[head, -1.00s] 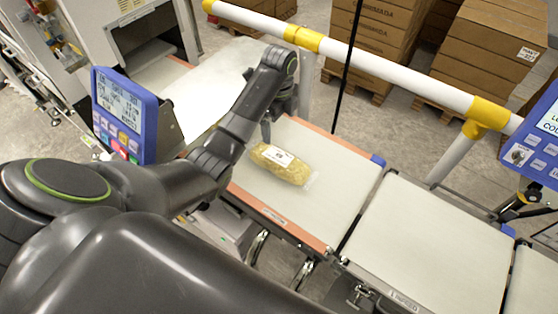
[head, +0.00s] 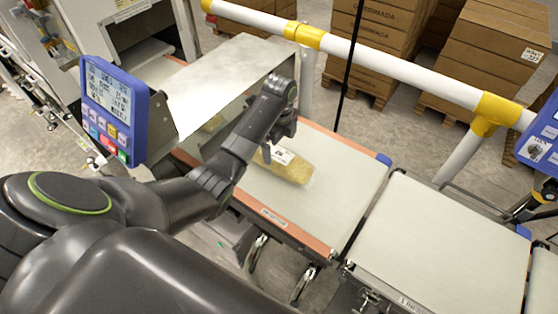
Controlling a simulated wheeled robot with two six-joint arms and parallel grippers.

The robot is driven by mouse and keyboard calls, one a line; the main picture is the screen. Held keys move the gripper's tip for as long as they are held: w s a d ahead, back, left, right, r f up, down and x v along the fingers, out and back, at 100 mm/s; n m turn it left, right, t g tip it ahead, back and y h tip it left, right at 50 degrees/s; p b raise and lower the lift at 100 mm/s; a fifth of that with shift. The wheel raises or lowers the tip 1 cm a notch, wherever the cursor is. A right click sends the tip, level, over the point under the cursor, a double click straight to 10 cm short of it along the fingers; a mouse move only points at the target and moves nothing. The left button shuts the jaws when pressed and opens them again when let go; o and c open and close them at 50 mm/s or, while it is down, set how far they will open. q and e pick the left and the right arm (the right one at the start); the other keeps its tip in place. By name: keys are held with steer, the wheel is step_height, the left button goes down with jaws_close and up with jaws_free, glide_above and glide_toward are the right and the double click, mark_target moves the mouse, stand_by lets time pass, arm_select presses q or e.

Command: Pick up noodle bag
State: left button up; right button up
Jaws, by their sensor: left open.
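The noodle bag (head: 290,168) is a clear pack of yellow noodles with a white label. It lies flat on the pale belt (head: 335,175) with orange edges. My left gripper (head: 276,143) is open, above the upper left end of the bag, and its wrist and forearm cover part of the bag. I cannot tell whether its fingers touch the bag. My right gripper is not in view.
A blue control panel (head: 116,110) stands left of my forearm. A metal cover (head: 225,80) is behind the arm. A white and yellow rail (head: 390,62) runs behind the belts. The following belt (head: 445,240) on the right is empty. Cardboard boxes (head: 485,55) stand beyond the rail.

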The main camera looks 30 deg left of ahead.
mark_target(279, 154)
arm_select(q)
steer(key=f, duration=0.1)
steer(key=f+p, duration=0.1)
steer(key=f, duration=0.3)
steer(key=shift+s+f+p, duration=0.1)
steer(key=shift+s+p, duration=0.2)
steer(key=shift+p, duration=0.05)
steer(key=shift+f, duration=0.4)
steer(key=c, duration=1.2)
steer(key=shift+r, duration=0.1)
steer(key=shift+c, duration=0.7)
steer(key=shift+w+r, duration=0.1)
